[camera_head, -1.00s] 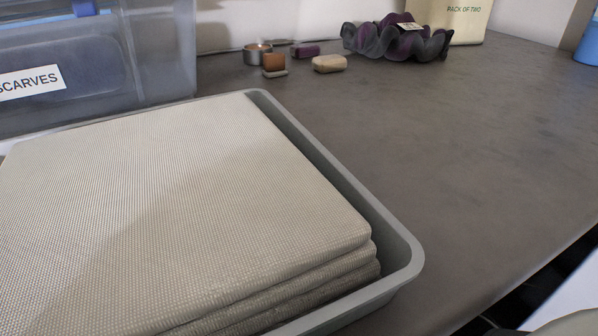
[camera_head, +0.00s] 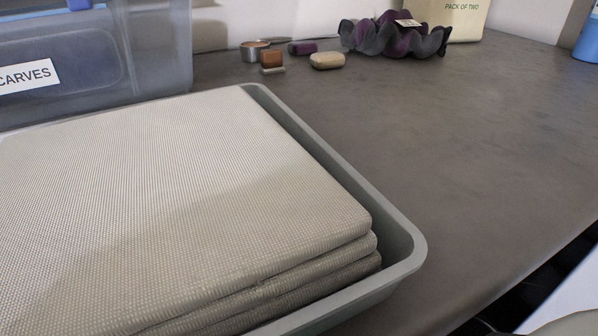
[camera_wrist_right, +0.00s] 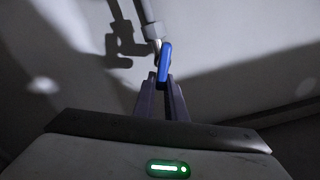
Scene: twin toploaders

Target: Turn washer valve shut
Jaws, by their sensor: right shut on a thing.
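In the right wrist view, a blue valve handle (camera_wrist_right: 165,62) sits on a grey pipe (camera_wrist_right: 150,22) that comes down from the top. My right gripper (camera_wrist_right: 163,84) is shut on the blue handle, with its two dark fingers on either side of the handle's lower end. The handle stands nearly upright in that view, tilted slightly. The valve body behind it is partly hidden and dim. Neither gripper shows in the head view, and my left gripper is in no view. No washer can be made out.
The head view shows a grey tray (camera_head: 408,250) of folded beige cloths (camera_head: 200,190) on a dark counter (camera_head: 480,130). A clear bin labelled scarves (camera_head: 150,50), small soaps (camera_head: 327,61) and a dark wavy bowl (camera_head: 390,38) stand behind. Pale wall (camera_wrist_right: 230,40) surrounds the pipe.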

